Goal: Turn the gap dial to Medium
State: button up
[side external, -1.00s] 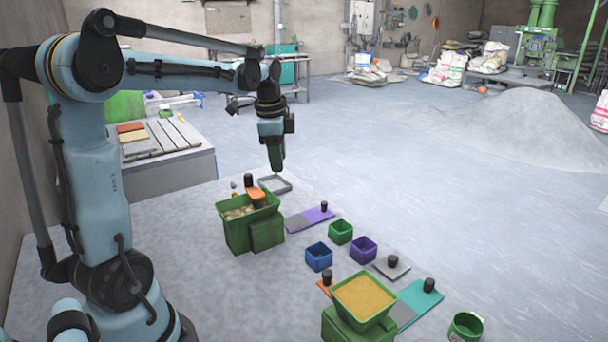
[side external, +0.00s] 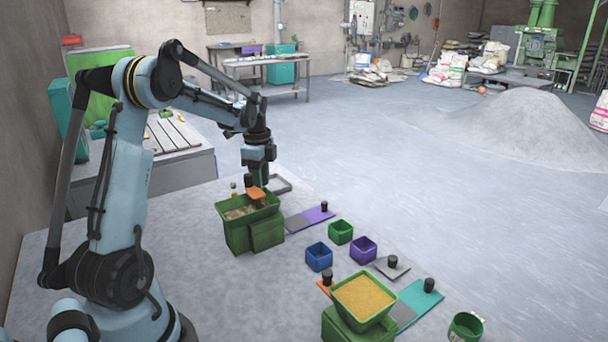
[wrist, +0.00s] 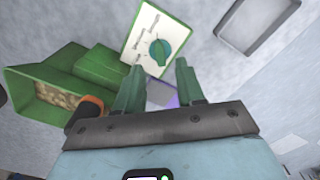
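In the wrist view, a round teal gap dial (wrist: 160,52) sits on a white panel (wrist: 150,22) with small markings too small to read. I cannot tell which setting it points to. My gripper (wrist: 159,68) is open and empty, its two dark green fingers apart on the near side of the dial and not around it. The panel adjoins a green machine (wrist: 98,67). In the side view, my gripper (side external: 263,182) points down just behind the green machine (side external: 266,236) and its orange part (side external: 256,194); the dial is hidden there.
A grey tray (side external: 280,184) lies beside the machine. To its right are a purple strip (side external: 316,214), blue (side external: 319,257), green (side external: 340,232) and purple (side external: 363,250) boxes, and a second green hopper (side external: 340,325) of yellow powder. Open floor lies beyond.

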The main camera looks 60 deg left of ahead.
jog(key=shift+f, duration=2.2)
grip_shut()
